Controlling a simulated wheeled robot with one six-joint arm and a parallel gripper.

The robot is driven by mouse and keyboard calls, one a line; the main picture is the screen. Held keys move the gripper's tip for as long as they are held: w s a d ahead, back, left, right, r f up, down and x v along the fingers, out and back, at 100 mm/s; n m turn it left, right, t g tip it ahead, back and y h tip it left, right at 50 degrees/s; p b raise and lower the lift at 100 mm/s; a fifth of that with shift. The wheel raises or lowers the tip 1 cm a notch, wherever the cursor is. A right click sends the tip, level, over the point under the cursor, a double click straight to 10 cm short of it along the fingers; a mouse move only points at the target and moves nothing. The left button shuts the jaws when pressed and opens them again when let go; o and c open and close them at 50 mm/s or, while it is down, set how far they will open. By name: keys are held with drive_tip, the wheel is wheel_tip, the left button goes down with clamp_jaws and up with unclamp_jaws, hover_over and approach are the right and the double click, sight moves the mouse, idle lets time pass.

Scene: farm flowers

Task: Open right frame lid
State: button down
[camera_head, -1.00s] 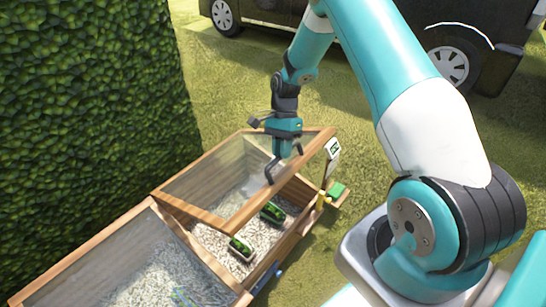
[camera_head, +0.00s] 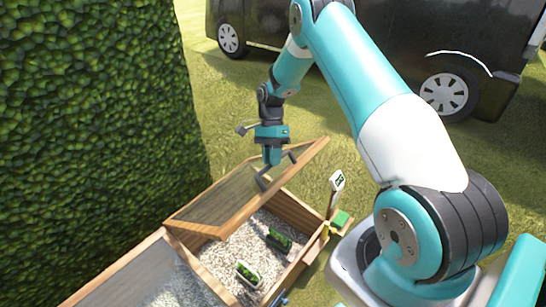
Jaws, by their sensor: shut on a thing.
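The right frame lid (camera_head: 217,225) is a clear panel with a wooden rim. It is tilted open, its front edge raised well above the right wooden frame box (camera_head: 297,213). My gripper (camera_head: 270,178) is at the lid's raised part, towards its right end, and is shut on the lid. The exact grip point is small and partly hidden by the fingers. Inside the box, two small green plant trays (camera_head: 279,240) stand on pale gravel.
A second wooden frame (camera_head: 125,270) with its lid down adjoins at the lower left. A tall hedge (camera_head: 90,120) stands at the left. A small sign (camera_head: 337,181) and a green block (camera_head: 341,219) are at the box's right end. A dark van (camera_head: 400,50) is parked behind on grass.

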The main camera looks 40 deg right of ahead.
drive_tip(key=shift+w+d, duration=0.1)
drive_tip(key=shift+w, duration=0.1)
drive_tip(key=c, duration=1.1)
unclamp_jaws()
drive_tip(key=shift+f, duration=0.1)
drive_tip(key=p+v, duration=1.3)
drive_tip(key=v, duration=0.4)
drive_tip(key=shift+r, duration=0.3)
